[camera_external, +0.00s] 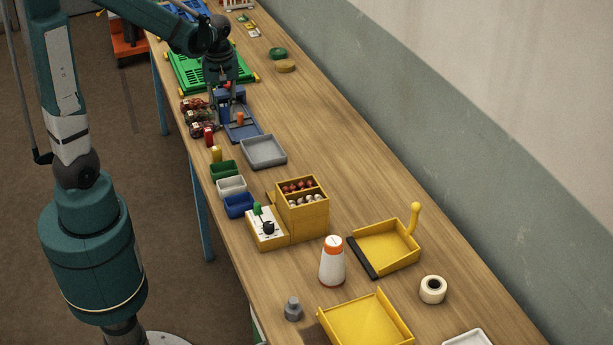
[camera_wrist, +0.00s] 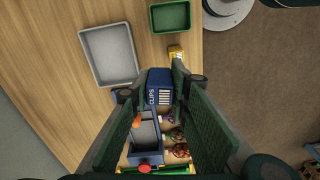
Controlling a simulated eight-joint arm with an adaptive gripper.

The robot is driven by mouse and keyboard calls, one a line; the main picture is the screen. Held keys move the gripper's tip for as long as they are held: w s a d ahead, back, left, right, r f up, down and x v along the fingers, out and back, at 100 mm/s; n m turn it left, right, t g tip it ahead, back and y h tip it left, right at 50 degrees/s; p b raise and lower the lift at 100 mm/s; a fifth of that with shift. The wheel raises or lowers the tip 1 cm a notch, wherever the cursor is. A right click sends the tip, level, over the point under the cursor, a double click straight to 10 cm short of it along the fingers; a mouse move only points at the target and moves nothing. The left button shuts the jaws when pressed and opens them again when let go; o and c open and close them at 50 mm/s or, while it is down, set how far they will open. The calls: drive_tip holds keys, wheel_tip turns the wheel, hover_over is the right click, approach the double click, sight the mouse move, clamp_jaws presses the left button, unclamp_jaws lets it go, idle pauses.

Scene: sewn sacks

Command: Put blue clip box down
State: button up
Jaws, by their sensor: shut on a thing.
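The blue clip box (camera_wrist: 160,84), with white lettering reading CLIPS, sits between the fingers of my gripper (camera_wrist: 160,92) in the wrist view. My gripper is shut on it, one finger along each side. In the external view my gripper (camera_external: 226,104) points down over the far-left part of the bench, and the blue clip box is a small, partly hidden patch between the fingers. It is beside the blue tray-like stand (camera_external: 243,131) with an orange piece. I cannot tell whether the box touches anything below.
Dark red bundles (camera_external: 196,112) lie left of my gripper, near the bench edge. A green crate (camera_external: 193,72) stands behind. Bare wood lies right of the grey tray.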

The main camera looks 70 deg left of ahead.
drive_tip(key=w+d+m, duration=0.3)
drive_tip(key=d+m, duration=0.1)
drive_tip(key=d, duration=1)
drive_tip(key=w+d+m, duration=0.4)
drive_tip(key=d, duration=1)
drive_tip(key=s+d+m+p, duration=0.1)
drive_tip(key=s+d+m, duration=0.35)
drive_tip(key=d, duration=0.95)
drive_tip(key=s+d+m+p, duration=0.1)
drive_tip(key=s+d+m, duration=0.35)
drive_tip(key=d, duration=1.05)
drive_tip(key=shift+n, duration=0.5)
drive_tip(key=shift+s+a+f, duration=0.1)
drive_tip(key=shift+s+f, duration=0.1)
drive_tip(key=shift+f, duration=1.1)
drive_tip(key=shift+s+f, duration=0.15)
drive_tip(key=shift+f, duration=1.1)
drive_tip(key=shift+f, duration=2.9)
drive_tip(key=shift+f+b, duration=0.15)
drive_tip(key=shift+b, duration=0.15)
drive_tip(key=shift+f, duration=1.95)
